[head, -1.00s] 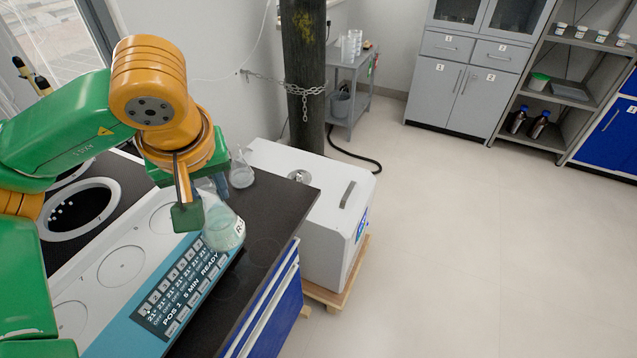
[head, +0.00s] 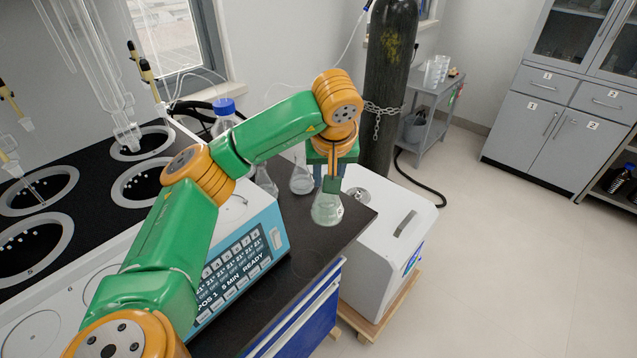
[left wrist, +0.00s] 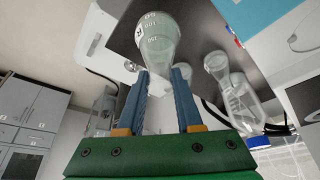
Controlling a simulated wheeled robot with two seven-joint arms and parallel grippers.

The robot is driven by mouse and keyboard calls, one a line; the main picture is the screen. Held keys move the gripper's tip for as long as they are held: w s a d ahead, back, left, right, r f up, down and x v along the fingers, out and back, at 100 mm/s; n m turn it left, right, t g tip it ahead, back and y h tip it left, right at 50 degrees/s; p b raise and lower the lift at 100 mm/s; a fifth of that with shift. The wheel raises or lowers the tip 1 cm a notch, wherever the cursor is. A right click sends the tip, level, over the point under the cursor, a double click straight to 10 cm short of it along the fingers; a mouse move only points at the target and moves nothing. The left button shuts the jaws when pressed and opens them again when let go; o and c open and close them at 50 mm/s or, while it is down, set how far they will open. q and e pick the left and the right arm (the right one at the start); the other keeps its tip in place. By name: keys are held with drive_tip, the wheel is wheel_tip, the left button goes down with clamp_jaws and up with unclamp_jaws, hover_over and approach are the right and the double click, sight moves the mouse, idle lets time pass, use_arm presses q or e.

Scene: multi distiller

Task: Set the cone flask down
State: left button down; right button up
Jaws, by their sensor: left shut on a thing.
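The cone flask (head: 327,210) holds pale greenish liquid and shows near the far right corner of the dark bench top (head: 300,238), about upright. My left gripper (head: 329,178) is above it, shut on its neck. In the left wrist view, the flask (left wrist: 158,40) shows beyond the two blue fingers (left wrist: 161,95), with white markings on its glass. I cannot tell whether its base touches the bench. My right gripper is not in view.
Another conical flask (head: 301,180) stands close behind to the left, with more glassware (head: 266,184) beside it. The heating unit with its display (head: 235,262) lies to the left. A white box (head: 385,245) stands beyond the bench edge. Bench in front of the flask is clear.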

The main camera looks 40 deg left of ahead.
use_arm(q)
drive_tip(key=w+f, duration=0.1)
drive_tip(key=f, duration=0.1)
drive_tip(key=w+a+f, duration=0.1)
drive_tip(key=w+f, duration=0.1)
drive_tip(key=shift+w+a+p, duration=0.1)
drive_tip(key=shift+w+p, duration=0.05)
drive_tip(key=shift+p, duration=0.25)
drive_tip(key=f, duration=0.2)
drive_tip(key=f+p, duration=0.1)
drive_tip(key=shift+w+f, duration=0.2)
drive_tip(key=shift+f, duration=0.15)
drive_tip(key=shift+f, duration=0.1)
drive_tip(key=c, duration=0.6)
unclamp_jaws()
